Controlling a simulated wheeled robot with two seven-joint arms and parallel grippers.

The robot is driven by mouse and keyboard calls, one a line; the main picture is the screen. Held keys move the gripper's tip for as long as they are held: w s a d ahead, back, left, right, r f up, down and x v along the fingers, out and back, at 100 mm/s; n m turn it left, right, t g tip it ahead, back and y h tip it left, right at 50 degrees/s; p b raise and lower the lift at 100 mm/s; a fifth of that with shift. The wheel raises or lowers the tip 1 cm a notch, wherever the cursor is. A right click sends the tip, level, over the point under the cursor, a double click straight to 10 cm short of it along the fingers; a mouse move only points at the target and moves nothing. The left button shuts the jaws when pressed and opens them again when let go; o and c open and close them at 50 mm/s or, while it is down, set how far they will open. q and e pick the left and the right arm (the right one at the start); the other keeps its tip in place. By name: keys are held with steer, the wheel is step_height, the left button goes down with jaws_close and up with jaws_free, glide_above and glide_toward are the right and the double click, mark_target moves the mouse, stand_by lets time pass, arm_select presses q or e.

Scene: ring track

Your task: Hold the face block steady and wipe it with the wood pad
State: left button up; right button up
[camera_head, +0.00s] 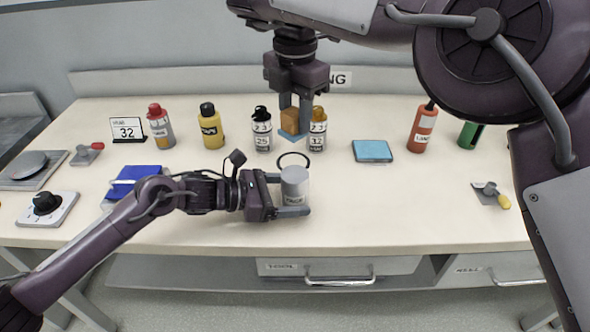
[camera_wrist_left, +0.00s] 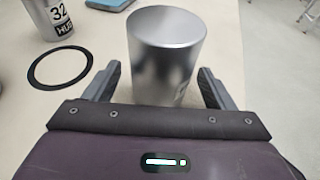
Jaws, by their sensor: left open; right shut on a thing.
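The face block is a grey metal cylinder (camera_head: 294,184) standing upright near the front middle of the table. It also shows in the left wrist view (camera_wrist_left: 166,52), with a dull patch on its side. My left gripper (camera_head: 290,196) is open, with its fingers on either side of the cylinder; gaps show in the left wrist view (camera_wrist_left: 160,90). My right gripper (camera_head: 293,112) is shut on the wood pad (camera_head: 290,121), a brown block with a blue underside. It holds the pad upright behind the cylinder, near two labelled bottles; whether the pad touches the table is unclear.
A black ring (camera_head: 294,155) lies behind the cylinder. Labelled bottles (camera_head: 262,130) and (camera_head: 317,130) flank the pad. A blue pad (camera_head: 373,151) lies to the right, a blue book (camera_head: 135,182) to the left. The front right of the table is mostly clear.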

arm_select(q)
steer(key=shift+a, duration=0.1)
steer(key=v, duration=1.2)
